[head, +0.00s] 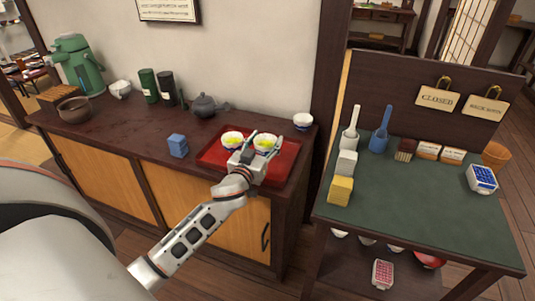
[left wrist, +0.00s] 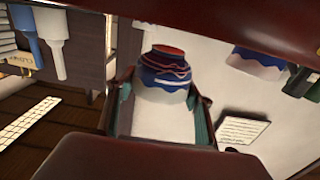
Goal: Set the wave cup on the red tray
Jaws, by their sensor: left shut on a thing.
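The red tray (head: 282,169) lies on the dark wooden counter. My left gripper (head: 265,146) is over the tray's right part, with its fingers on both sides of a white-and-blue cup (head: 265,139) with yellow-green contents. In the left wrist view this cup (left wrist: 164,80) shows upside down between the fingers, with blue wave bands and a reddish foot. The gripper is shut on it; I cannot tell whether its foot touches the tray. A similar cup (head: 232,140) stands on the tray to the left; a patterned cup also shows in the left wrist view (left wrist: 261,63). My right gripper is out of view.
A white cup with a blue band (head: 303,121) stands behind the tray's right end. A green-topped side table (head: 419,190) with several items stands to the right.

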